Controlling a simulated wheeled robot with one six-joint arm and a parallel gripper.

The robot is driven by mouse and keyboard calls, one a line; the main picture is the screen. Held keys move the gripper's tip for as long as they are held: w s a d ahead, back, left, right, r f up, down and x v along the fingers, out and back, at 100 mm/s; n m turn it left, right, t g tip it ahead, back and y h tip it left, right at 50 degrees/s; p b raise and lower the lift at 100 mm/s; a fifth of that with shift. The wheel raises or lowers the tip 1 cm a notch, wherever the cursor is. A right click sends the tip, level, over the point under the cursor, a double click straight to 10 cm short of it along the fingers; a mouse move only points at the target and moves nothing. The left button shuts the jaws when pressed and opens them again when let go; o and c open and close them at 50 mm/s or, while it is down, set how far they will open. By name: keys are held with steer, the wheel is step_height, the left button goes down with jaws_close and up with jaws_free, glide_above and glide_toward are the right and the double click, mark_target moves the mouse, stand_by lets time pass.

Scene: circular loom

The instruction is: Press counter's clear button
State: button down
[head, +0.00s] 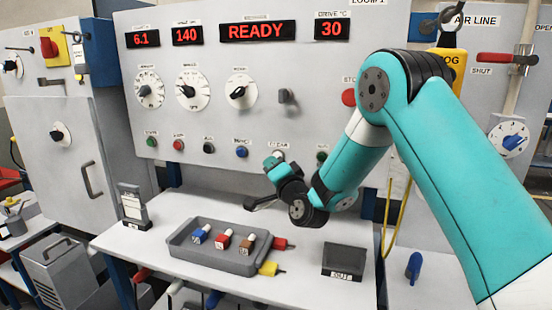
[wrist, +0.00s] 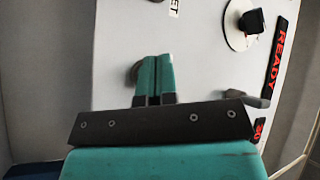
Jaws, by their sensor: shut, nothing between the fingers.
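A row of small push buttons runs along the lower edge of the grey loom panel (head: 330,110). The label over the button at my gripper seems to read CLEAR, though it is small. My gripper (head: 273,161) is shut and empty, its tips in front of that button, which is mostly covered. In the wrist view the closed fingers (wrist: 155,78) point at the panel. A rounded grey button (wrist: 134,72) shows just left of the fingertips, partly behind them. I cannot tell whether the tips touch it.
A blue button (head: 241,151) is left of the gripper and a green one (head: 321,156) right. A grey lever (head: 287,96) juts out above. Below, the bench holds a grey tray (head: 186,258) with coloured pieces and a dark OUT bin (head: 343,260). The display (head: 257,31) reads READY.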

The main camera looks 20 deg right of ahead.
steer(key=shift+w+d, duration=0.1)
stand_by(0.6)
steer(key=shift+w+d+b, duration=0.15)
steer(key=shift+w+b, duration=0.05)
steer(key=shift+b, duration=0.2)
steer(key=shift+w+d+b, duration=0.3)
steer(key=shift+w+b, duration=0.05)
stand_by(0.5)
steer(key=shift+a, duration=0.1)
steer(key=shift+s+a+p, duration=0.45)
steer(key=shift+s+p, duration=0.25)
